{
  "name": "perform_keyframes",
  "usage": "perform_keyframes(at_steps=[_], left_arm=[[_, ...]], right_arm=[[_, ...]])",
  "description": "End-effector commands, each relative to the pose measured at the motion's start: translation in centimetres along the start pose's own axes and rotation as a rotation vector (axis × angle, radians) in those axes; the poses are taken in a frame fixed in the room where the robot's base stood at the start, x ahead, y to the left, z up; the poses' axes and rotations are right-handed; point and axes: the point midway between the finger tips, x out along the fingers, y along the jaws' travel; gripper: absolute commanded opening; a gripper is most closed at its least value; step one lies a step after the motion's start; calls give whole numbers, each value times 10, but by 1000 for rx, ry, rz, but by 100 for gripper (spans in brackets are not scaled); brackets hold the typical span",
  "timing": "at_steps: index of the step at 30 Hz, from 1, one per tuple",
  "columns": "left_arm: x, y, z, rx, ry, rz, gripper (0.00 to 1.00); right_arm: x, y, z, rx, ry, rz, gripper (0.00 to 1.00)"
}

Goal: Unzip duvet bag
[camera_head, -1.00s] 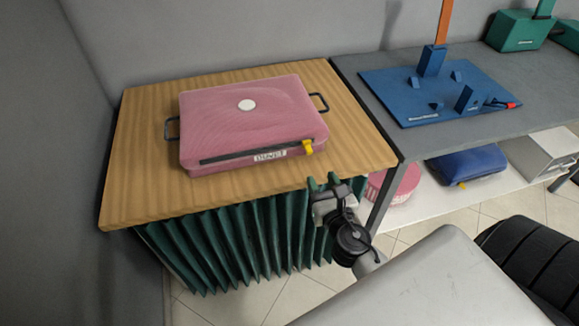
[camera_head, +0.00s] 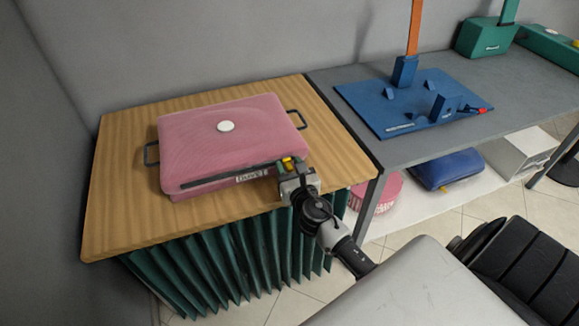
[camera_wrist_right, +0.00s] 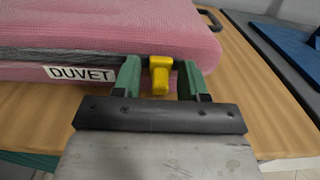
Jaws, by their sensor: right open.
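The pink duvet bag (camera_head: 222,142) lies flat on the wooden table, with a white round spot on top and a dark handle at each side. A dark zipper line runs along its front, above a white DUVET label (camera_wrist_right: 79,73). The yellow zipper pull (camera_wrist_right: 160,75) sits at the right end of the zipper; it also shows in the head view (camera_head: 288,163). My right gripper (camera_wrist_right: 158,80) is open, its green fingers on either side of the pull, with small gaps visible. My left gripper is not in view.
The wooden table (camera_head: 110,215) has bare room left of the bag and a green pleated skirt below. A grey bench (camera_head: 410,150) at right carries a blue board (camera_head: 375,105). A blue bag (camera_head: 447,170) and a pink round box (camera_head: 378,193) sit on its lower shelf.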

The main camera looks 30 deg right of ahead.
Motion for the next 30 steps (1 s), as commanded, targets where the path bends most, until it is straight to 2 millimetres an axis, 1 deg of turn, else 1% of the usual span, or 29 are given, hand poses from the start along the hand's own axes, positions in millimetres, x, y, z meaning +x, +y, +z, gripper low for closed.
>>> perform_keyframes(at_steps=[2, 10, 11, 17, 20, 23, 26, 29, 30], left_arm=[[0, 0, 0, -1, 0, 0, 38], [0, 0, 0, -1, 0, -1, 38], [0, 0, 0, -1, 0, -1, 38], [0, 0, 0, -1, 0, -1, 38], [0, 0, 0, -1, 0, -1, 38], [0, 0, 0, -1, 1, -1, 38], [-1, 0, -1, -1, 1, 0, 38], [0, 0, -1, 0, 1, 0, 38], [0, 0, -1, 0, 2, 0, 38]], right_arm=[[0, 0, 0, 0, 0, 0, 43], [0, 0, 0, 1, 0, 0, 1], [0, 0, 0, 1, 0, 0, 0], [0, 1, 0, 1, 0, 0, 0], [0, 7, 0, 2, 0, 1, 0], [0, 20, 1, 2, -1, 1, 0], [0, 41, 1, 4, -1, 2, 0], [0, 69, 0, 5, -1, 4, 0], [0, 81, 0, 6, -1, 3, 0]])
